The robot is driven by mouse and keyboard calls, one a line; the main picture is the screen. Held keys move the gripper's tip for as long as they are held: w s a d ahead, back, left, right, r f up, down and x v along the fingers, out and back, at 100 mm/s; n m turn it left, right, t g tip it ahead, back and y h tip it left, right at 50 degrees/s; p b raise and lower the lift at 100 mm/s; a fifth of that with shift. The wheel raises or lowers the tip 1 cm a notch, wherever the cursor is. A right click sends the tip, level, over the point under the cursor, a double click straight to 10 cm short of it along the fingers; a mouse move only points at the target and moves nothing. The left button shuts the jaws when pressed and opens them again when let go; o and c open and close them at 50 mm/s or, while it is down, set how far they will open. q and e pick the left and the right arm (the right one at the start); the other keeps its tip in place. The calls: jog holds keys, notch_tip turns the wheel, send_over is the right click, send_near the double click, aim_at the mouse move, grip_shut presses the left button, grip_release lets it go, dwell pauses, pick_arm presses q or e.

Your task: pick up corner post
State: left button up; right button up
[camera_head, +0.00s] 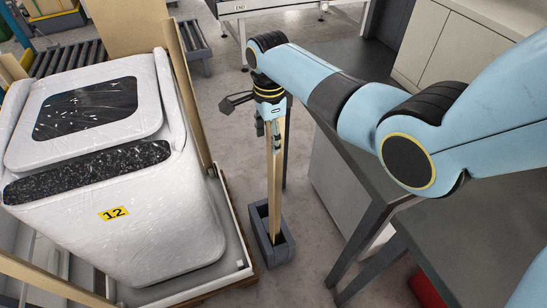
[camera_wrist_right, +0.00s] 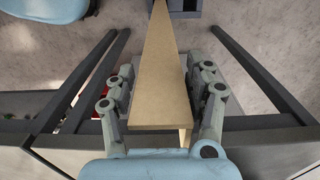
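The corner post (camera_head: 272,170) is a long tan post standing nearly upright, its lower end in a grey holder (camera_head: 286,246) on the floor. My right gripper (camera_head: 273,128) is at its upper end, pointing down. In the right wrist view the post (camera_wrist_right: 161,80) runs between the two fingers of the right gripper (camera_wrist_right: 163,78), with a finger close against each side. The fingers look shut on it, with no clear gap. The far end of the post reaches the holder (camera_wrist_right: 183,5). My left gripper is not in view.
A white wrapped unit marked 12 (camera_head: 145,225) stands at left in a crate base, with a tan post (camera_head: 185,95) at its back right. A dark table (camera_head: 480,225) is at right, close to my arm. A conveyor (camera_head: 55,58) is behind. Some floor is free around the holder.

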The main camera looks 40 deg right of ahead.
grip_shut()
